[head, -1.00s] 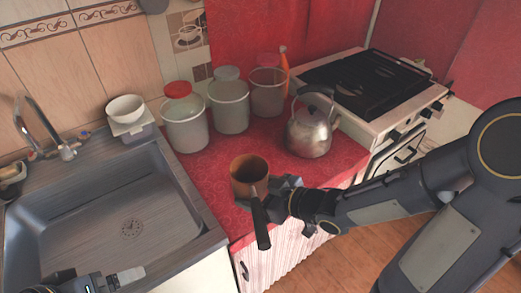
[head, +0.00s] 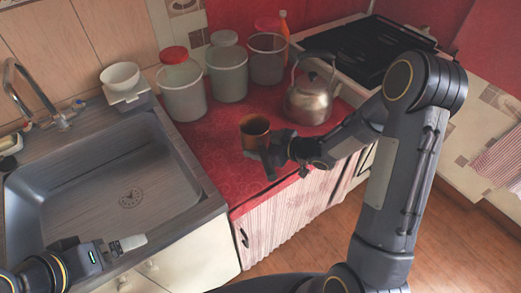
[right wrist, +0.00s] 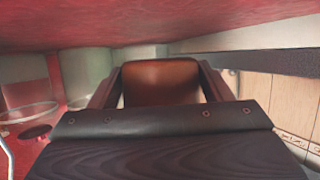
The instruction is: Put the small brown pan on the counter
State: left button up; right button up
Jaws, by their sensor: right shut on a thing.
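The small brown pan (head: 254,136) is upright at the front part of the red counter (head: 213,149), between the sink and the kettle. I cannot tell whether its base touches the counter. My right gripper (head: 272,152) is shut on the pan by its handle side, and the dark handle points toward me.
A metal kettle (head: 309,98) stands right of the pan. Several translucent containers (head: 227,80) stand behind it. The stove (head: 365,52) is at the back right.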

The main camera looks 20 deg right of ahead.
jog(key=shift+w+d+f, duration=0.1)
jog(key=shift+w+f, duration=0.1)
jog(key=shift+w, duration=0.05)
notch_tip(320, 180, down, 3)
jog(key=shift+w+f, duration=0.1)
jog(key=shift+f, duration=0.1)
jog(key=shift+f, duration=0.2)
jog(key=o, duration=1.5)
jog(key=shift+o, duration=0.2)
jog(key=shift+r, duration=0.1)
